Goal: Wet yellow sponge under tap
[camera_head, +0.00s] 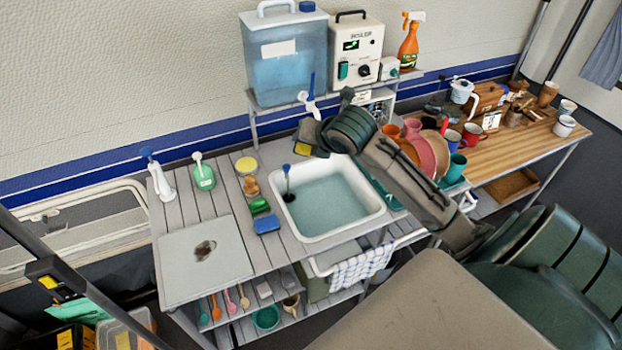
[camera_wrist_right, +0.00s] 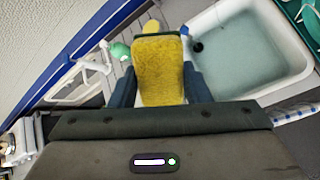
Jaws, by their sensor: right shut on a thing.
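A yellow sponge (camera_wrist_right: 158,70) with a green layer at its far edge is clasped between the two fingers of my right gripper (camera_wrist_right: 160,84) in the right wrist view. In the head view my right gripper (camera_head: 306,138) is above the back left edge of the sink, and a bit of the yellow sponge (camera_head: 303,149) shows below it. The white tap (camera_head: 309,106) with a blue lever sticks out from the blue water container (camera_head: 290,65), just above the gripper. The arm hides the space between tap and sink. My left gripper is not in view.
The white sink basin (camera_head: 327,194) holds water and a dark drain. Cups and plates (camera_head: 432,155) crowd the right, beside my forearm.

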